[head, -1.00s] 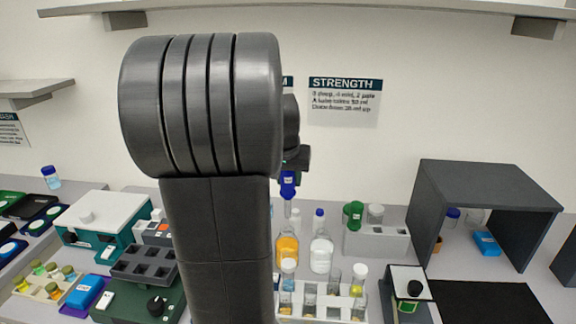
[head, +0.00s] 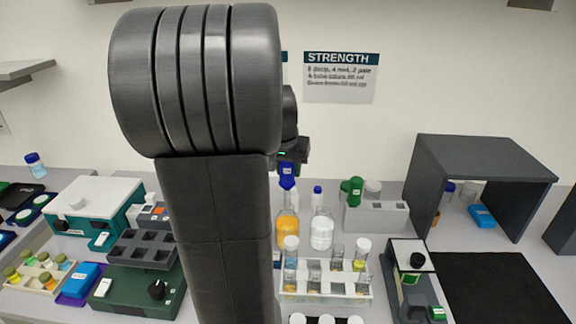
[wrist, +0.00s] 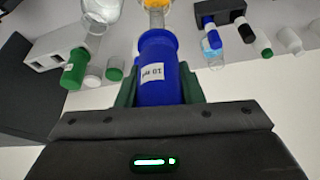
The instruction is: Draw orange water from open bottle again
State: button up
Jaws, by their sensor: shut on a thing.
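The open bottle of orange water (head: 287,231) stands behind the vial rack. In the wrist view, the orange liquid (wrist: 155,4) shows at the top edge, in line with the stem. The stem seems to enter the neck; how deep its tip reaches is hidden.
A bottle of clear liquid (head: 321,233) stands close on the right. A white vial rack (head: 325,292) stands in front, and a grey holder with green-capped items (head: 375,217) behind to the right. A dark open-fronted box (head: 485,175) stands farther right.

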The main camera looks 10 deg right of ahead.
aim_at(287, 182)
jog(key=shift+f+b, duration=2)
jog(key=shift+f, duration=0.9)
jog(key=o, duration=0.6)
jog(key=shift+c, duration=0.2)
jog(key=c, duration=0.6)
jog(key=shift+o, duration=0.2)
jog(key=shift+f, duration=0.1)
jog(key=shift+f, duration=0.1)
